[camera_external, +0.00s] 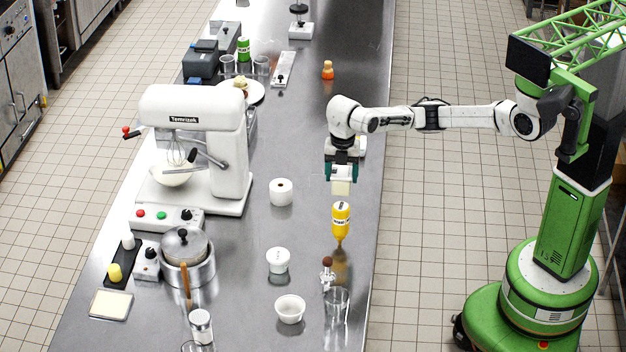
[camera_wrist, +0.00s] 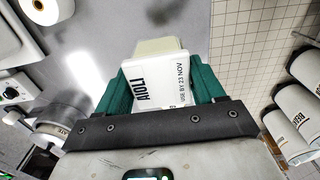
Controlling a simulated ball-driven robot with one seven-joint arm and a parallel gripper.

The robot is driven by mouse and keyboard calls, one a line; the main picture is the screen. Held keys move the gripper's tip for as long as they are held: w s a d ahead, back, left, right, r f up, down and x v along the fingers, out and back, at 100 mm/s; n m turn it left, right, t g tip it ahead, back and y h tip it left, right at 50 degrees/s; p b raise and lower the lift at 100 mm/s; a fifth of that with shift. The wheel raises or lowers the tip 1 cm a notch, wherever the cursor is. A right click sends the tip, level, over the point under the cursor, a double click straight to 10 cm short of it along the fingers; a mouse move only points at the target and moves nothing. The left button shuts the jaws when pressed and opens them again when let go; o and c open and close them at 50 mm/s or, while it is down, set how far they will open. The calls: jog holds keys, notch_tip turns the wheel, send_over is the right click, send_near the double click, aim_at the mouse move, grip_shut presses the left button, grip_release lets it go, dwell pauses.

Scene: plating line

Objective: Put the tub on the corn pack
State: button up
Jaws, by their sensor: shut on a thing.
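My gripper (camera_external: 341,176) points down over the right side of the steel counter. In the wrist view its green fingers (camera_wrist: 160,88) are shut on a tub (camera_wrist: 163,82) with a white face lettered AIOLI and a use-by date. I cannot make out a corn pack for certain in either view.
A yellow bottle (camera_external: 341,220) stands just in front of my gripper. A white roll (camera_external: 281,192), a round labelled tub (camera_external: 278,260), a bowl (camera_external: 290,309) and a glass (camera_external: 337,304) stand nearby. The mixer (camera_external: 195,145) is left. Counter behind the roll is clear.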

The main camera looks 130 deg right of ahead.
jog(key=s+d+r+m+b, duration=0.1)
jog(key=s+d+m, duration=0.45)
jog(key=s, duration=0.55)
jog(key=s+d+r+m+b, duration=0.15)
jog(key=s+d+m, duration=0.4)
jog(key=s, duration=0.55)
jog(key=s+d+r+m+b, duration=0.1)
jog(key=s+d+r+m, duration=0.1)
jog(key=s+d+m, duration=0.65)
jog(key=shift+n, duration=0.65)
jog(key=w+d+f, duration=0.1)
jog(key=d+f, duration=0.1)
jog(key=f, duration=0.1)
jog(key=w+d+f+b, duration=0.1)
jog(key=w+d+f, duration=0.1)
jog(key=d+f, duration=0.1)
jog(key=w+d+f, duration=0.1)
jog(key=d+f, duration=0.2)
jog(key=f, duration=0.1)
jog(key=shift+w+f, duration=0.1)
jog(key=shift+w, duration=0.3)
jog(key=shift+f, duration=1.55)
jog(key=o, duration=1.2)
jog(key=shift+f, duration=0.15)
